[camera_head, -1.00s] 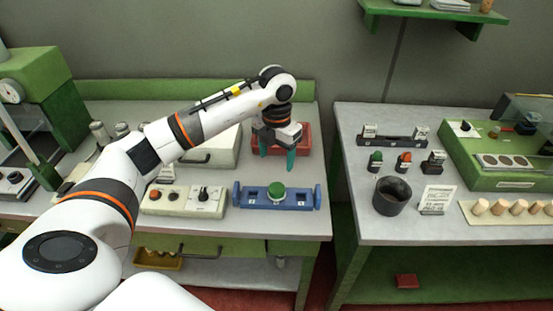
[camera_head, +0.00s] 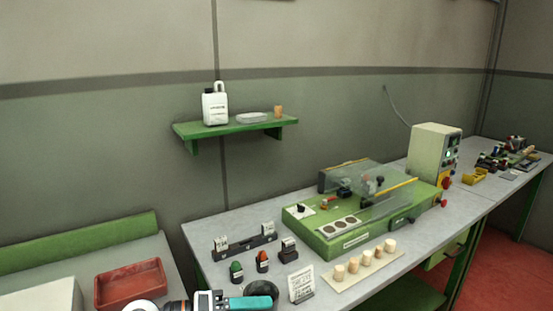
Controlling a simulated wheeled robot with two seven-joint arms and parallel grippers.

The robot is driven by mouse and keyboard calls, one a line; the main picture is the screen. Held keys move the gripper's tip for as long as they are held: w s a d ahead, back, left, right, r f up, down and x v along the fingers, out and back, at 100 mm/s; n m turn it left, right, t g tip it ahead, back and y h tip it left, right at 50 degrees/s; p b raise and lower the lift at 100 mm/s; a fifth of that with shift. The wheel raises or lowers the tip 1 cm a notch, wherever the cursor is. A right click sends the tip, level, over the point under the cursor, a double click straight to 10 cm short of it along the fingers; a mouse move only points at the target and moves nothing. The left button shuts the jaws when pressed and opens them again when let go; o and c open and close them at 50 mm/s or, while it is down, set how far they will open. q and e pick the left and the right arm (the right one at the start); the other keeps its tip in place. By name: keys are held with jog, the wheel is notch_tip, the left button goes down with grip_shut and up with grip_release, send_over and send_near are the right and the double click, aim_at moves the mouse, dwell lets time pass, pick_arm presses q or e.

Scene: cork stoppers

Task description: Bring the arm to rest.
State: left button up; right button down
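My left gripper (camera_head: 250,303) shows at the bottom edge of the head view, pointing right. Its white link and camera-like body are partly cut off by the frame edge. One teal finger is clearly seen, so I cannot tell whether it is open or shut. It overlaps the dark cup (camera_head: 262,288) in the picture; whether they touch is unclear. Cork stoppers (camera_head: 366,258) stand in a row on a pale board (camera_head: 345,284) to the right. My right gripper is not in view.
A red tray (camera_head: 130,284) lies on the left bench. The right bench holds a green machine (camera_head: 340,236) with a clear cover, a dark rack (camera_head: 244,243), small knobbed parts and a white sign (camera_head: 301,284). A green shelf (camera_head: 235,126) is on the wall.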

pick_arm(q)
jog(key=w+a+r+n+t+y, duration=0.1)
jog(key=a+r+n+t+y, duration=0.2)
jog(key=n+t, duration=0.55)
jog(key=w+a+r+n+t+y, duration=0.1)
jog(key=a+r+n+t+y, duration=0.15)
jog(key=n+t, duration=0.6)
jog(key=s+a+f+n+g+y, duration=0.3)
jog(key=a+f+n+g+y, duration=0.1)
jog(key=a+f+n+y, duration=0.3)
jog(key=s+a+f+n+g+y, duration=0.3)
jog(key=a+f+n+y, duration=0.15)
jog(key=f+n, duration=0.35)
jog(key=s+f+n+g+h, duration=0.1)
jog(key=s+f+g, duration=0.4)
jog(key=s, duration=0.4)
jog(key=s+f+n+g, duration=0.1)
jog(key=s+f+g, duration=0.45)
jog(key=s, duration=0.35)
notch_tip(320, 180, down, 27)
jog(key=s+d+g, duration=0.1)
jog(key=s+g, duration=0.1)
jog(key=s, duration=0.1)
jog(key=s+a+f, duration=0.3)
jog(key=s+f, duration=1.2)
jog(key=shift+s+f+g, duration=0.3)
jog(key=shift+s+g, duration=0.05)
